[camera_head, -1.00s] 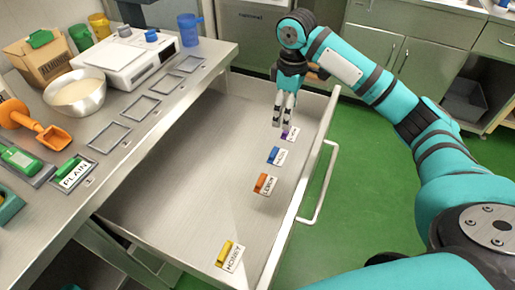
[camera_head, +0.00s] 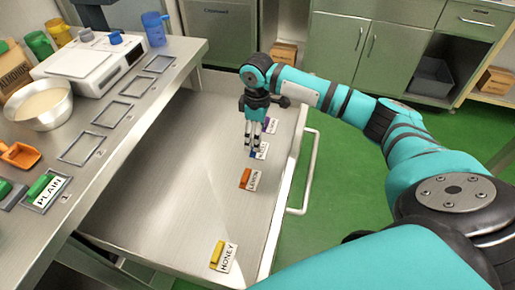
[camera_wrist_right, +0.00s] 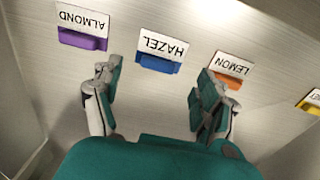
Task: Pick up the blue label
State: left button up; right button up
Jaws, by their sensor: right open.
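The blue label (camera_wrist_right: 160,62) is a white card reading HAZEL with a blue block along its edge. It lies in the open drawer (camera_head: 170,180). In the head view the blue label (camera_head: 260,151) is partly hidden behind my right gripper (camera_head: 251,143), whose fingers point down beside it. In the right wrist view my right gripper (camera_wrist_right: 155,100) is open and empty, and the blue label lies beyond the fingertips, between their lines. Whether the fingers touch the drawer floor is unclear. My left gripper is not in view.
The purple ALMOND label (camera_wrist_right: 83,40) and orange LEMON label (camera_wrist_right: 228,82) lie on either side of the blue one. A yellow HONEY label (camera_head: 218,253) lies nearer. The drawer's front wall (camera_head: 287,190) and the counter (camera_head: 110,130) bound the space.

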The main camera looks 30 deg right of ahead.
notch_tip(320, 180, down, 5)
jog(key=shift+w+a+r, duration=0.1)
jog(key=shift+w, duration=0.05)
jog(key=c, duration=0.9)
jog(key=shift+c, duration=0.2)
